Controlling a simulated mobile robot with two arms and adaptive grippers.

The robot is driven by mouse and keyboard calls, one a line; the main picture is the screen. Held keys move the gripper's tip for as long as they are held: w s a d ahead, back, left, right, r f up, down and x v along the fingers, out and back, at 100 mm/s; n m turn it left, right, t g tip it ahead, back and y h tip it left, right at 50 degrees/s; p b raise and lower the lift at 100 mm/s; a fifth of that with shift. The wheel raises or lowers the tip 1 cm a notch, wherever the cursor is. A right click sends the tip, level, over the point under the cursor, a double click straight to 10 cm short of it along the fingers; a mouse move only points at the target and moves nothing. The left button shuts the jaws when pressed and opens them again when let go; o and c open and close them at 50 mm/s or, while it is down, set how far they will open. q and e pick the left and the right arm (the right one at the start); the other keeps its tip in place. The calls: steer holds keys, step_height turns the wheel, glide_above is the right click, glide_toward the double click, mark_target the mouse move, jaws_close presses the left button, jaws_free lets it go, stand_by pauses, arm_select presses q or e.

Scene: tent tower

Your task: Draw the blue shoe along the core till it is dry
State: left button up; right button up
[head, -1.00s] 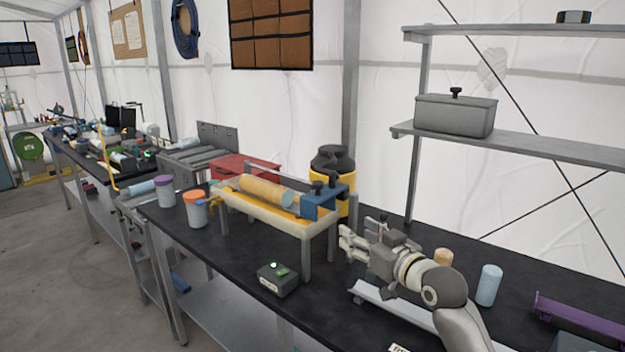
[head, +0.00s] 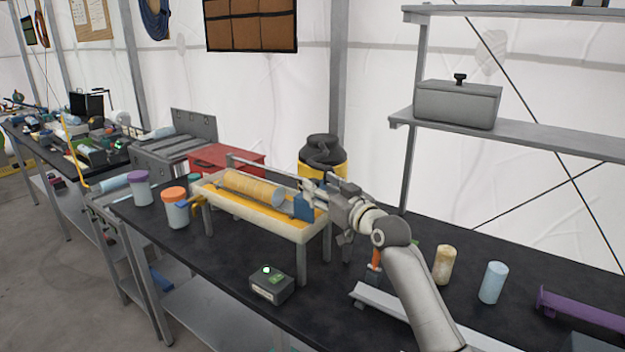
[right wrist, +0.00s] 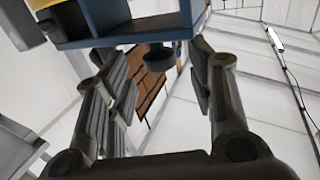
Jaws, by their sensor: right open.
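The blue shoe (head: 302,208) sits at the right end of a yellow-lined tray (head: 287,231), beside the grey end of the core. The core (head: 250,186) is a tan cylinder lying lengthwise in the tray. My right gripper (head: 326,190) is open at the shoe's right side and hides part of it. In the right wrist view, the blue shoe (right wrist: 122,20) is above the fingers, and its dark knob (right wrist: 160,58) shows between the open fingers (right wrist: 152,75). I cannot tell whether they touch it. My left gripper is not in view.
A black box with a green light (head: 271,285) stands in front of the tray. Orange-lidded (head: 176,212) and purple-lidded (head: 139,190) jars stand left. A yellow-black canister (head: 322,160) is behind. Tan (head: 444,264) and pale blue (head: 493,282) cylinders stand right.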

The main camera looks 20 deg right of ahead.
mark_target(317, 184)
steer(key=x, duration=0.3)
steer(key=shift+w+r, duration=0.1)
steer(key=shift+w, duration=0.1)
steer(key=shift+w+a+p, duration=0.1)
steer(key=shift+w+p, duration=0.2)
steer(key=shift+w, duration=0.05)
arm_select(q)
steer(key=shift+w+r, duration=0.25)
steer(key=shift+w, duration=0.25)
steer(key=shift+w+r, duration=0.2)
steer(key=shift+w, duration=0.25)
arm_select(e)
jaws_close()
